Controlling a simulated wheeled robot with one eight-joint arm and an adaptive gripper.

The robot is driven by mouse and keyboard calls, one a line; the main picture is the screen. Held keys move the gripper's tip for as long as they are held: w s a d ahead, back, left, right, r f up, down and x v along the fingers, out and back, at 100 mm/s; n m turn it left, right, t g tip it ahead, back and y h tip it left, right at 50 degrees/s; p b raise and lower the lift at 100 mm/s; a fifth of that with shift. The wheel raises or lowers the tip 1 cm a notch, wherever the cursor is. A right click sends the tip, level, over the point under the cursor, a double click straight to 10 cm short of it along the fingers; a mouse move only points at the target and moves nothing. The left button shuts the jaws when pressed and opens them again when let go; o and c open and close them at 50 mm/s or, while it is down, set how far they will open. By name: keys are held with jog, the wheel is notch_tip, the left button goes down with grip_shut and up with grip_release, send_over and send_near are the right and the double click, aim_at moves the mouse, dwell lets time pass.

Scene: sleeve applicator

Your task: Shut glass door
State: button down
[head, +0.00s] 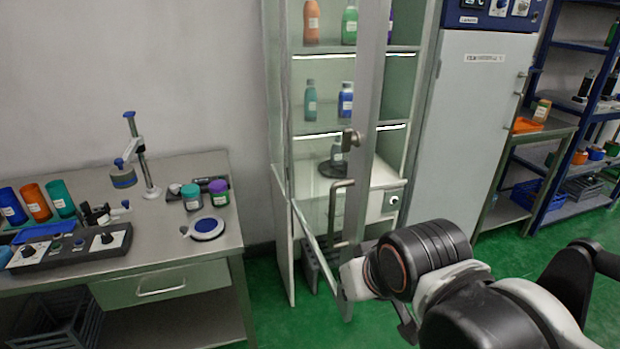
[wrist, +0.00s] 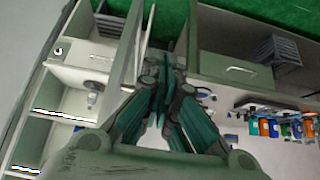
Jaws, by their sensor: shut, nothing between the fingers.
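The glass door (head: 366,110) of the tall cabinet stands open in the head view, swung out towards me with its metal-framed free edge nearest. Its lock (head: 350,137) and bar handle (head: 338,205) are on that edge. In the wrist view the door frame (wrist: 128,55) runs just left of my fingers. My gripper (wrist: 160,88) is shut and empty, close beside the door; I cannot tell whether it touches. In the head view my dark wrist is at the door's lower edge and the fingertips are hidden.
The cabinet's shelves (head: 320,132) hold several bottles. A metal workbench (head: 190,255) with cups and instruments stands to the left. A tall white unit (head: 470,110) stands right of the cabinet. Green floor (head: 280,320) is clear between the bench and cabinet.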

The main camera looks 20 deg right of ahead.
jog(key=w+a+r+m+g+h+p, duration=0.2)
jog(key=w+r+m+g+p, duration=0.1)
jog(key=w+r+m+p, duration=0.65)
jog(key=w+a+r+m+g+h+p, duration=0.25)
jog(key=w+r+m+p, duration=0.6)
jog(key=p, duration=0.45)
jog(key=w+d+f+g+b, duration=0.1)
jog(key=d+f, duration=0.6)
jog(key=f, duration=0.2)
jog(key=shift+w+f, duration=0.25)
jog(key=shift+f, duration=0.05)
jog(key=shift+d+g, duration=0.15)
jog(key=shift+g, duration=0.1)
